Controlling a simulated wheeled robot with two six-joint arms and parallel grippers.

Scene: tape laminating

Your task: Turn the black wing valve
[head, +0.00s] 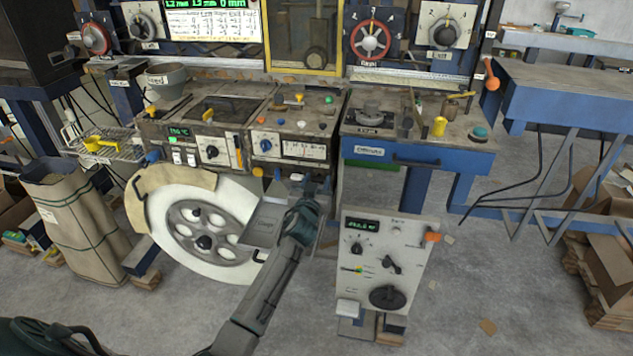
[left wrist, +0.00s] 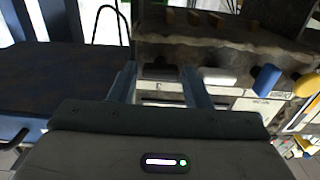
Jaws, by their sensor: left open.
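My right gripper is not in view.
The control box (head: 405,235) also has a round black handwheel (head: 388,298) below the handle and an orange knob (head: 432,237) at its right edge. A large white wheel (head: 165,225) stands left of my arm. Floor right of the box is mostly open.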

